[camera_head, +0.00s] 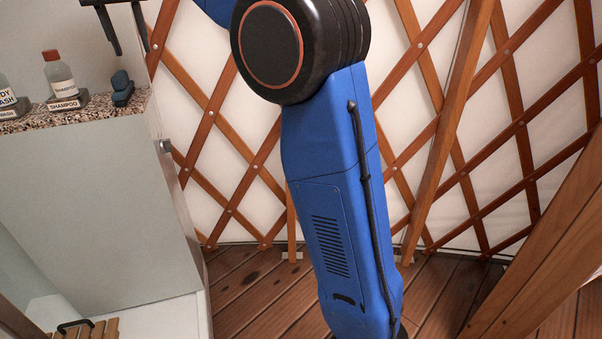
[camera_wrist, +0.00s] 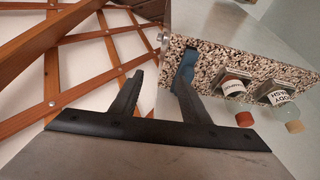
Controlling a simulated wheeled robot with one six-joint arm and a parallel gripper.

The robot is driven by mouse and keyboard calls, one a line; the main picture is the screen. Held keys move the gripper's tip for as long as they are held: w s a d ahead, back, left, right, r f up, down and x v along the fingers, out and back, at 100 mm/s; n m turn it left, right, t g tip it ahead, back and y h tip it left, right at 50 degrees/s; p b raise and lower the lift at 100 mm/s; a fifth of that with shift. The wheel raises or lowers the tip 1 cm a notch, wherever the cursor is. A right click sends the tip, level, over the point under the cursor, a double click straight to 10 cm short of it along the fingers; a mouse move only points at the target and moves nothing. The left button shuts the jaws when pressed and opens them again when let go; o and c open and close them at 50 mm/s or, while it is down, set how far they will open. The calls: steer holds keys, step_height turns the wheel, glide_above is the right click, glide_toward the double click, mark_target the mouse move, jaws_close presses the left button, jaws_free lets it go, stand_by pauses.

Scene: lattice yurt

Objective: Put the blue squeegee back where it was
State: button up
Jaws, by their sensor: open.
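A small dark blue object (camera_head: 122,86), which looks like the blue squeegee, rests at the right end of the speckled shelf (camera_head: 98,113). Its exact shape is too small to tell. It also shows in the wrist view (camera_wrist: 187,66), partly hidden by the right finger's tip. My gripper (camera_head: 131,47) hangs above the shelf end in the head view, fingers downward, apart and empty. In the wrist view my gripper (camera_wrist: 158,78) has its right finger overlapping the blue object and its left finger over the lattice side. Contact cannot be told.
A shampoo bottle (camera_head: 61,76) on a labelled block (camera_head: 67,102) stands left of the blue object. A body wash bottle (camera_head: 6,92) is farther left. The wooden lattice wall (camera_head: 225,150) lies right of the shelf. A slatted wooden piece (camera_head: 98,329) sits below.

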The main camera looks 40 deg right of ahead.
steer(key=s+d+f+n, duration=0.1)
steer(key=s+d+f, duration=0.5)
steer(key=s, duration=0.5)
steer(key=s+d+f+n, duration=0.1)
steer(key=s+d+f, duration=0.5)
steer(key=s, duration=0.4)
steer(key=s+d+f, duration=0.3)
steer(key=s+f, duration=0.8)
steer(key=s+d+f+y, duration=0.1)
steer(key=s+d+f, duration=0.2)
steer(key=s+f, duration=0.9)
steer(key=shift+d+n+t, duration=0.25)
steer(key=shift+n+t, duration=0.05)
steer(key=shift+s, duration=0.15)
